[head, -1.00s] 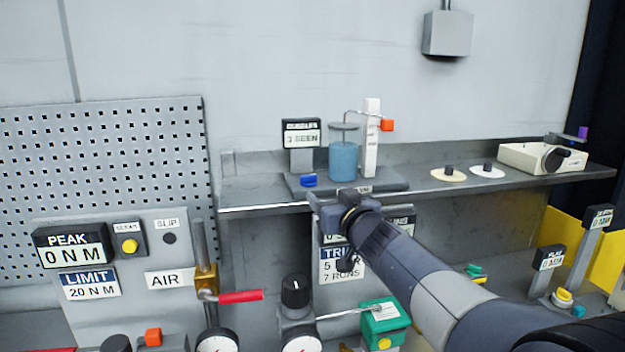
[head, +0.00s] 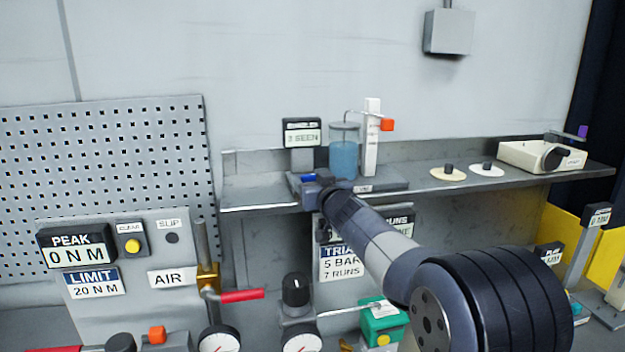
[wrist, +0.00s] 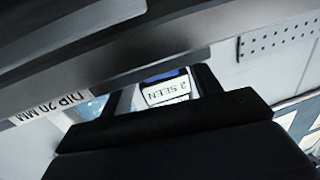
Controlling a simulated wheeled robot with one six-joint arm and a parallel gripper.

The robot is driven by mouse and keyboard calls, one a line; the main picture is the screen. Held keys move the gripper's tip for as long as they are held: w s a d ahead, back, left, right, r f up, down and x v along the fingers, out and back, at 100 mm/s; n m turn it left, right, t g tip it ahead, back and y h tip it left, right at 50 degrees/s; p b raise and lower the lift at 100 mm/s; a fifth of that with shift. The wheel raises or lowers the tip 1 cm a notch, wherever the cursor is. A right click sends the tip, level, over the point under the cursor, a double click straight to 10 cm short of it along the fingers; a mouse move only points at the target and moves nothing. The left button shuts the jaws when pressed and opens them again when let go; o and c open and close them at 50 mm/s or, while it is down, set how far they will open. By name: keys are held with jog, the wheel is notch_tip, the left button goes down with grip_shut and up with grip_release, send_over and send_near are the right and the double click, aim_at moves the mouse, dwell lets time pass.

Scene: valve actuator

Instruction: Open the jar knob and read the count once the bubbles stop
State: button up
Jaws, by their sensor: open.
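The glass jar (head: 344,158) with blue liquid stands on a grey base on the shelf; whether it holds bubbles is too small to tell. A small blue knob (head: 308,177) sits at the base's front left, partly behind my gripper. The count display (head: 302,134) stands behind it and seems to read "3 SEEN"; it shows upside down in the wrist view (wrist: 166,92). My gripper (head: 312,187) is open at the front of the base, close to the blue knob. In the wrist view, a blue strip (wrist: 163,75), likely the knob, shows beyond the fingers; contact cannot be told.
A white post (head: 371,140) with an orange block (head: 387,125) stands right of the jar. Two discs (head: 448,174) and a beige box (head: 540,157) lie farther right on the shelf. A "TRIAL" sign (head: 340,264) hangs below the shelf edge, beside my arm.

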jog(key=shift+c, duration=0.6)
jog(key=c, duration=0.9)
jog(key=shift+f+b, duration=0.1)
jog(key=shift+b, duration=0.35)
jog(key=shift+a+f+m+h+b, duration=0.1)
jog(key=shift+m+h+b, duration=0.25)
jog(key=shift+b, duration=0.65)
jog(key=shift+r+m+t+h+b, duration=0.2)
jog(key=shift+m+t+h+b, duration=0.1)
jog(key=shift+h+b, duration=0.35)
jog(key=o, duration=1)
jog(key=shift+y, duration=0.3)
jog(key=shift+s, duration=0.1)
jog(key=b+v, duration=0.1)
jog(key=v, duration=0.9)
jog(key=shift+s+b, duration=0.3)
jog(key=shift+b, duration=0.1)
